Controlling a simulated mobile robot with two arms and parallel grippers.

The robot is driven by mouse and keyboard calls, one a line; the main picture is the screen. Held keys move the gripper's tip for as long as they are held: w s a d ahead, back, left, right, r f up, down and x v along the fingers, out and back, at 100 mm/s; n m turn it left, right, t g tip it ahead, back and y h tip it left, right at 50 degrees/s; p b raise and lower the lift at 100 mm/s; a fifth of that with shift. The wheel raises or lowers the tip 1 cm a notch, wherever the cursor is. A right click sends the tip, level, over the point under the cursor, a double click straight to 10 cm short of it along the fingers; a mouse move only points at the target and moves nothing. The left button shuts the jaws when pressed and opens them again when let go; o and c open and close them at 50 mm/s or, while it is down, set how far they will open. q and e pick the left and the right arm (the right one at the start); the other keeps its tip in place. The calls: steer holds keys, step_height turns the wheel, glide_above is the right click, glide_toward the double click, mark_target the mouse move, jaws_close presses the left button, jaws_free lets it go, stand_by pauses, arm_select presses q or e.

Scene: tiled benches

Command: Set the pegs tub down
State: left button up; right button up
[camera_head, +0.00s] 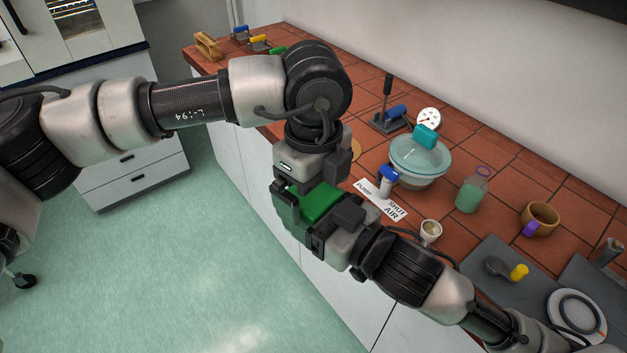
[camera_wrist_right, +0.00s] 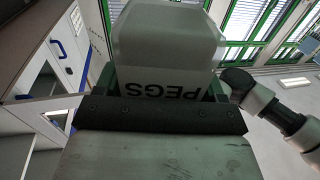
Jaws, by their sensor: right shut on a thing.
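The pegs tub (camera_wrist_right: 165,45) is pale and translucent, with the word PEGS reading upside down in the right wrist view. My right gripper (camera_wrist_right: 160,100) is shut on it, with green edges on both sides of the tub. In the head view, my right gripper (camera_head: 305,208) is at the centre, over the front edge of the bench. I cannot make out the tub there; it is hidden by the arms. My left gripper (camera_head: 300,165) overlaps the right one in the picture, and its fingers are too hidden to tell if they are open.
A white plate (camera_head: 600,329) is at lower right. Bare tiles show behind the bowl.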

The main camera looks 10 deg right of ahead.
arm_select(q)
steer(key=c, duration=1)
steer(key=shift+c, duration=0.2)
arm_select(e)
steer(key=o, duration=1.1)
